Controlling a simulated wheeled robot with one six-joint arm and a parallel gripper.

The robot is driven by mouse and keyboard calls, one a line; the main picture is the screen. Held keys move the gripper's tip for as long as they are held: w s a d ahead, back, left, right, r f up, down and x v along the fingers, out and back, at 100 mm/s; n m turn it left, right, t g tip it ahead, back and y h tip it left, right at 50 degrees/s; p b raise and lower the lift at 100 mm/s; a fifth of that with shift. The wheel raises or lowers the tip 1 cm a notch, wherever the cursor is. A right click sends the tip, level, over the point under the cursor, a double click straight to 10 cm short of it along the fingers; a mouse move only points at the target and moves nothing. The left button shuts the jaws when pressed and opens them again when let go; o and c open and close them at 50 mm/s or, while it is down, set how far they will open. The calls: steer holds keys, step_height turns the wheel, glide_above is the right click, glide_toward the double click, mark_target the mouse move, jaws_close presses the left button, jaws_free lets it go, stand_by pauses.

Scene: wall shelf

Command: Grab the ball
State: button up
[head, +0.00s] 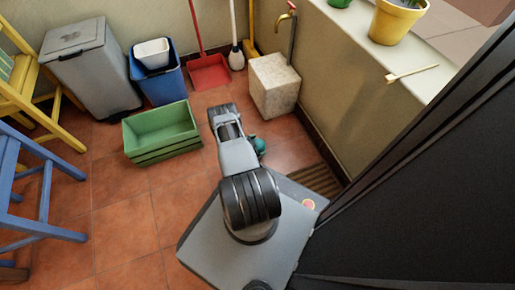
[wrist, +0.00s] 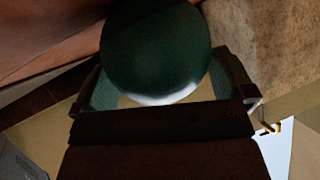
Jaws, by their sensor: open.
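The ball (head: 259,145) is dark green-teal and lies low beside my arm, on its right side in the head view, partly hidden by the arm. In the wrist view the ball (wrist: 155,45) is large and close, at the top middle. My gripper (wrist: 160,68) is open, with one teal-lined finger on each side of the ball's lower part. A gap shows at the left finger; I cannot tell whether the right finger touches the ball. In the head view my gripper is mostly hidden by my own arm.
A green crate (head: 162,132) stands left of my arm. A pale stone block (head: 274,86) with a tap stands behind the ball by the wall. A slatted brown mat (head: 315,181) lies to the right. Blue and yellow chairs are at left; open tiled floor (head: 120,205) lies between.

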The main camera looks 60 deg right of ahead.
steer(key=shift+s+d+f, duration=0.1)
steer(key=shift+d+f, duration=0.05)
steer(key=shift+d, duration=0.15)
steer(key=c, duration=0.6)
